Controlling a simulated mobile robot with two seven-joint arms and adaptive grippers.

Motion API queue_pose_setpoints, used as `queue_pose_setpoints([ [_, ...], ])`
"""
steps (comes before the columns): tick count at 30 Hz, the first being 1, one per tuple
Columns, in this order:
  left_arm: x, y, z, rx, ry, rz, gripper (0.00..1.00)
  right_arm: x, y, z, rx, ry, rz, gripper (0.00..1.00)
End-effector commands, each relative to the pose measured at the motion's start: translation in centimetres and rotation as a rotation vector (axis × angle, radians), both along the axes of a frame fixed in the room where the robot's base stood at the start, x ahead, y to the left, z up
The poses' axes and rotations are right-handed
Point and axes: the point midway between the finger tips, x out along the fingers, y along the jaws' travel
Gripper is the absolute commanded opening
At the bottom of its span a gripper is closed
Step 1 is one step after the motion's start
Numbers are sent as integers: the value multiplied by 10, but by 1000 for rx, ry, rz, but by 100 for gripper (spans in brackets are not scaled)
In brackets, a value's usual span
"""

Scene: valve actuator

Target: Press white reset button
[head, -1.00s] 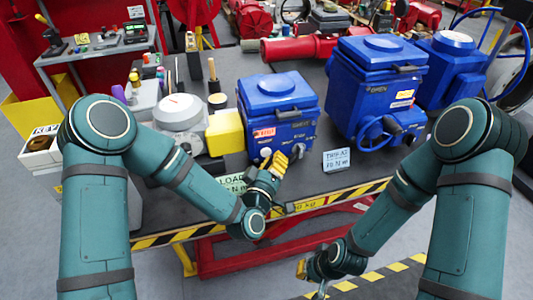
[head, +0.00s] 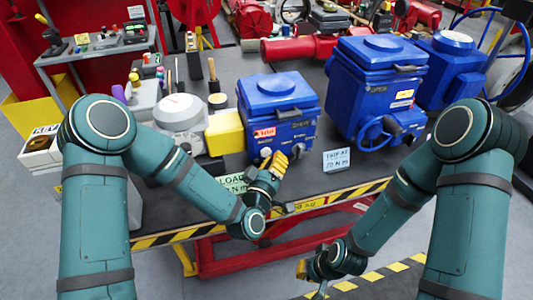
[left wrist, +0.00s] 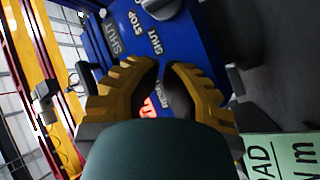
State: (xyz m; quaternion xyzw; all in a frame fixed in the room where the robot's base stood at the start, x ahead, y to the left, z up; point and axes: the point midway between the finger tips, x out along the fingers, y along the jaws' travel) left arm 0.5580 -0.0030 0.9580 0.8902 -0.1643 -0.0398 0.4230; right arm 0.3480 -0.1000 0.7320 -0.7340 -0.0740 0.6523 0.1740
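The blue valve actuator (head: 280,100) stands on the dark bench, with controls low on its front. My left gripper (head: 283,158), with yellow fingers, is close in front of these controls. In the left wrist view its fingers (left wrist: 161,66) are nearly together, with a narrow gap and nothing seen held. The blue panel (left wrist: 197,50) there carries STOP and SHUT labels, a grey knob (left wrist: 162,6) and partly covered red lettering. The white reset button cannot be made out; fingers cover part of the panel. My right gripper (head: 302,268) is low, off the bench's front, too small to judge.
A green-white LOAD card (head: 231,184) lies beside my left gripper. A yellow block (head: 225,133) is left of the actuator. A larger blue unit (head: 372,95) stands right. Striped tape marks the bench's front edge.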

Motion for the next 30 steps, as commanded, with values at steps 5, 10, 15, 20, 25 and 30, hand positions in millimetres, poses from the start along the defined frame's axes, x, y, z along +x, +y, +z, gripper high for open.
queue_pose_setpoints([
  [5,5,2,-1,0,-2,2,0,0,0,-5,0,0,0,0],
  [10,8,3,0,0,-1,1,0,0,0,-6,0,0,0,0],
  [15,8,3,0,0,-1,1,0,0,0,-6,0,0,0,0],
  [20,8,3,0,0,-1,1,0,0,0,-6,0,0,0,0],
  [25,10,3,0,0,-1,1,0,0,0,-7,0,0,0,0],
  [30,11,4,0,0,0,0,0,0,0,-8,0,0,0,0],
])
